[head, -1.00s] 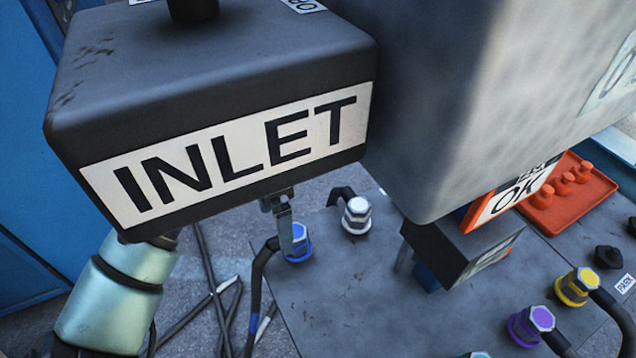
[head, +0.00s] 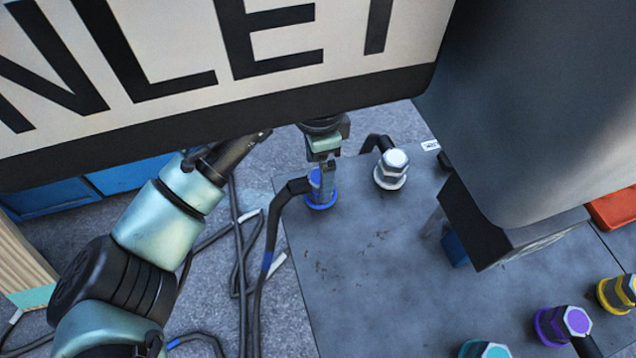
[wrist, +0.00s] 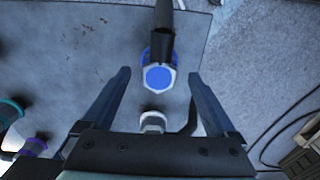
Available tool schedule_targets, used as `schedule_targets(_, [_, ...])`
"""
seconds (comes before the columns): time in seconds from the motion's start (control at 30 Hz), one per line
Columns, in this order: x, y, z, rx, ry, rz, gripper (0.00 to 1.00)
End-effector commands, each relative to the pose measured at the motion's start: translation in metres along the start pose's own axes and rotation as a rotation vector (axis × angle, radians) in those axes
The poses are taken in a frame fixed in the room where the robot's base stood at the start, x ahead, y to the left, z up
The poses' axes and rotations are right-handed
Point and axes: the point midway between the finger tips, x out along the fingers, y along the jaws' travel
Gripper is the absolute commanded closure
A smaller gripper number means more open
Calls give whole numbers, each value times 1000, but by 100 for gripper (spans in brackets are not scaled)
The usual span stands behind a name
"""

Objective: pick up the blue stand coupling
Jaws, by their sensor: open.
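The blue stand coupling (head: 318,192) stands at the far left edge of the grey stand top, with a blue ring at its base and a black cable running off it. In the wrist view the blue coupling (wrist: 159,77) shows its blue hexagonal top between my fingers. My gripper (wrist: 158,85) is open, one finger on each side of the coupling with a gap on both sides. In the head view my gripper (head: 324,165) is right at the coupling and partly covers it. The fingertips' height against the coupling is hard to tell.
A white coupling (head: 391,169) stands just right of the blue one. Purple (head: 562,324), yellow (head: 617,292) and teal (head: 485,350) couplings are at the lower right. The large INLET box (head: 270,60) hangs across the top of the head view. Cables (head: 243,250) lie on the floor at left.

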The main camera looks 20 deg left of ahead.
Motion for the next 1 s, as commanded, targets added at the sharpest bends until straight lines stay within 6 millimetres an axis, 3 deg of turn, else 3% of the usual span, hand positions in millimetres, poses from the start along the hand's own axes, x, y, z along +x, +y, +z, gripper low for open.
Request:
schedule_targets(0.03, [14, 1, 2, 0, -1, 0, 7])
schedule_targets(0.2, [32, 2, 2, 0, 0, 0, 7])
schedule_targets(0.5, [34, 2, 1, 0, 0, 0, 9])
schedule_targets(1.0, [34, 2, 1, 0, 0, 0, 99])
